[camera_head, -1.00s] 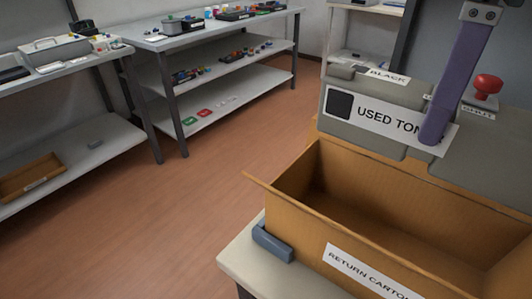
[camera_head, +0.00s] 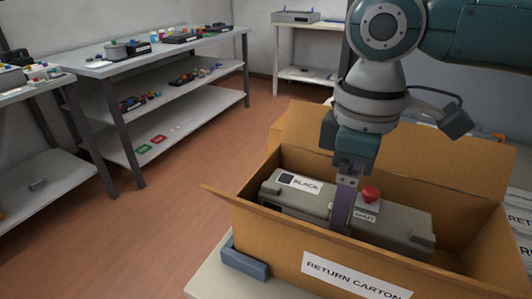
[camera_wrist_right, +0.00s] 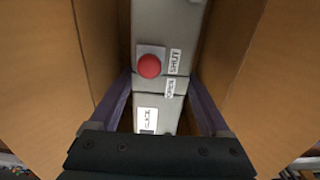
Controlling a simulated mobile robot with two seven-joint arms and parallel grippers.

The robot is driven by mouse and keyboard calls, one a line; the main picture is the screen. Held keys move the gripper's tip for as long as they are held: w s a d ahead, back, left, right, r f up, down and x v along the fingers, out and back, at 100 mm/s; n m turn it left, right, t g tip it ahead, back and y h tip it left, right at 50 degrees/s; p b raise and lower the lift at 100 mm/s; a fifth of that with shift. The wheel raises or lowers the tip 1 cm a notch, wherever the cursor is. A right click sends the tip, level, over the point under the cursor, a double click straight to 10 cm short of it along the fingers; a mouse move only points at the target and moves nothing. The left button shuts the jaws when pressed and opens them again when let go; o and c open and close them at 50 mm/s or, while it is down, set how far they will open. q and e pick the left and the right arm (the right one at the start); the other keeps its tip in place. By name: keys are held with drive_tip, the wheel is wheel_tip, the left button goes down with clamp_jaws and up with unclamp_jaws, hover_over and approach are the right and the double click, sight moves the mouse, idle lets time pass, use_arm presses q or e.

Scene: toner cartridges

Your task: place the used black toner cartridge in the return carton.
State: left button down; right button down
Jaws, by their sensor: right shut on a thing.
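The used black toner cartridge (camera_head: 290,201) is a long grey unit with a BLACK label and a red knob (camera_head: 371,194) beside a SHUT label. It lies lengthwise inside the return carton (camera_head: 280,232), below the rim; whether it touches the carton floor is hidden. My right gripper (camera_head: 343,205) reaches down into the carton, shut across the cartridge's middle. In the right wrist view the cartridge (camera_wrist_right: 165,20) runs between the two purple fingers of the gripper (camera_wrist_right: 163,98), with carton walls on both sides. My left gripper is out of view.
The carton stands on a pale table (camera_head: 205,281), its flaps open, with a blue-grey block (camera_head: 245,264) at its near left corner. Shelving (camera_head: 150,70) with small items stands at the back left. The floor (camera_head: 165,220) between is clear.

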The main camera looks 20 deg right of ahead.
drive_tip(key=shift+f+b, duration=0.3)
drive_tip(key=shift+f, duration=1.4)
drive_tip(key=shift+f, duration=0.1)
unclamp_jaws()
wheel_tip(320, 180, up, 12)
drive_tip(key=shift+f+p, duration=0.1)
drive_tip(key=shift+p, duration=1.05)
drive_tip(key=shift+r, duration=0.2)
drive_tip(key=shift+r, duration=0.1)
